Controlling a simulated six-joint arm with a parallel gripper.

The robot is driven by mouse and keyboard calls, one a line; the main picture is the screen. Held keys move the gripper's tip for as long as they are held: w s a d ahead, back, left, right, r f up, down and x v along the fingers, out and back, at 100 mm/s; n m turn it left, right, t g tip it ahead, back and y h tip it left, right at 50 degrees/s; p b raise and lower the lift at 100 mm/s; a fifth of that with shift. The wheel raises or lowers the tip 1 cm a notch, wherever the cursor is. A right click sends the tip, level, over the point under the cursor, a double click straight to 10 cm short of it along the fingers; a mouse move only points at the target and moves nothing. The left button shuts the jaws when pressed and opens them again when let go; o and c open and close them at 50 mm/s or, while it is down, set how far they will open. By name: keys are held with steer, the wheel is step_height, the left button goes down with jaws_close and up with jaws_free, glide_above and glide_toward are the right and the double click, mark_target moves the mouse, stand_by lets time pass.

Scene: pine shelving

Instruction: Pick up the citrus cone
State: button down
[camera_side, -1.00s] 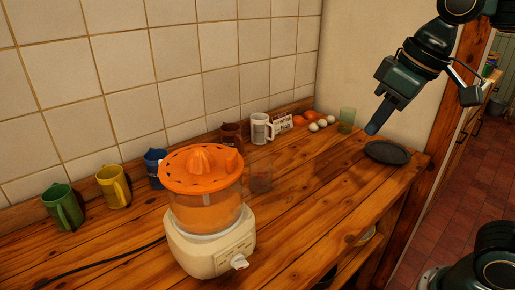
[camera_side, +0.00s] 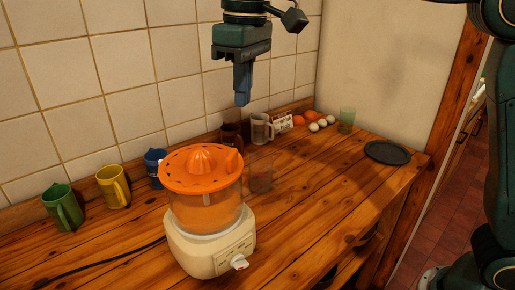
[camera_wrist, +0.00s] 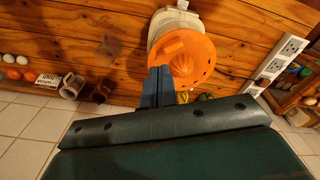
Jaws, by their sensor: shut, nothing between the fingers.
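The orange citrus cone (camera_side: 201,159) stands upright in the middle of the orange slotted tray (camera_side: 178,182) on top of the juicer (camera_side: 207,252). The juicer has a cream base and a clear orange-tinted bowl. My gripper (camera_side: 242,104) points straight down above the counter, higher than the cone and to its right in the side view. Its fingers are shut and empty, apart from the juicer.
Green (camera_side: 63,207), yellow (camera_side: 114,187) and blue mugs (camera_side: 155,167) line the tiled wall. A clear glass (camera_side: 260,177) stands right of the juicer. Brown and white mugs, eggs and a green glass (camera_side: 346,120) stand farther back. A dark plate (camera_side: 387,152) lies far right; the counter before it is clear.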

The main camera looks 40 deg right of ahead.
glide_above(222, 166)
steer(key=shift+a+f+n+g, duration=0.1)
steer(key=shift+f+n+g, duration=0.25)
steer(key=shift+f, duration=0.3)
steer(key=shift+f, duration=0.1)
steer(key=shift+f, duration=4.9)
steer(key=shift+s+d+f, duration=0.1)
steer(key=shift+s+d, duration=0.35)
steer(key=shift+s, duration=0.35)
steer(key=shift+s+d+r, duration=0.1)
steer(key=shift+s+d, duration=0.35)
steer(key=shift+s, duration=0.4)
steer(key=shift+s+d+f, duration=0.1)
steer(key=shift+s+d, duration=0.35)
steer(key=shift+s, duration=0.35)
steer(key=shift+h, duration=0.3)
